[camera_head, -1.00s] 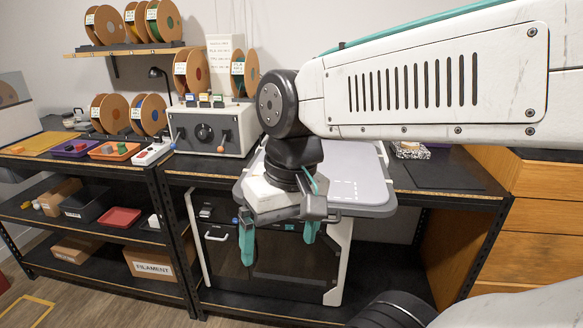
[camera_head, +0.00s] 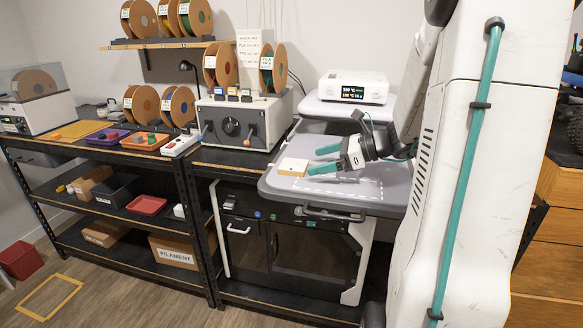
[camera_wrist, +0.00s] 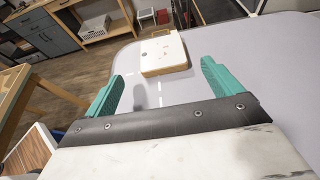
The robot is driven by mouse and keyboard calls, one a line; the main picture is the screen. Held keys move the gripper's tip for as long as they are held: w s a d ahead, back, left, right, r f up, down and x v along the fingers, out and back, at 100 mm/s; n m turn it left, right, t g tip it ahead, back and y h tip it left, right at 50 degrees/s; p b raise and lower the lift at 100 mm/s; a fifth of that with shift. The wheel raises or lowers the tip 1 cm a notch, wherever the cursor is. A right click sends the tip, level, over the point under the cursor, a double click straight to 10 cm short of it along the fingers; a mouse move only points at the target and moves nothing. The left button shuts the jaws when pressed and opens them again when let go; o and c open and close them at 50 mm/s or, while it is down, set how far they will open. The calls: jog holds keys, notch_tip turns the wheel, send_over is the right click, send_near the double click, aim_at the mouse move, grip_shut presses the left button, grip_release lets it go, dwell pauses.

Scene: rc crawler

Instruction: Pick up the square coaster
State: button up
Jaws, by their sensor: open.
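The square coaster (camera_head: 293,167), white on top with a tan edge, lies flat on the grey table top (camera_head: 278,185) near its left end. The wrist view shows it too (camera_wrist: 163,54), with a small dark mark on top, just beyond the fingertips. My gripper (camera_head: 318,160) has teal fingers, spread apart and empty, pointing left at the coaster and low over the grey top. In the wrist view (camera_wrist: 162,73) the coaster lies ahead, roughly centred between the fingers. I cannot tell the exact gap from fingertips to coaster.
A dashed rectangle (camera_head: 345,187) is marked on the grey top. A white device with a display (camera_head: 353,88) stands behind it. A grey control box (camera_head: 232,122) with knobs stands left of it. Orange (camera_head: 146,141) and purple trays sit on the left bench.

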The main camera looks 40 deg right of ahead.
aim_at(295, 164)
jog(key=x, duration=0.6)
jog(key=shift+w+d+r, duration=0.1)
jog(key=shift+w+r, duration=0.05)
jog(key=shift+w, duration=0.05)
jog(key=c, duration=1.1)
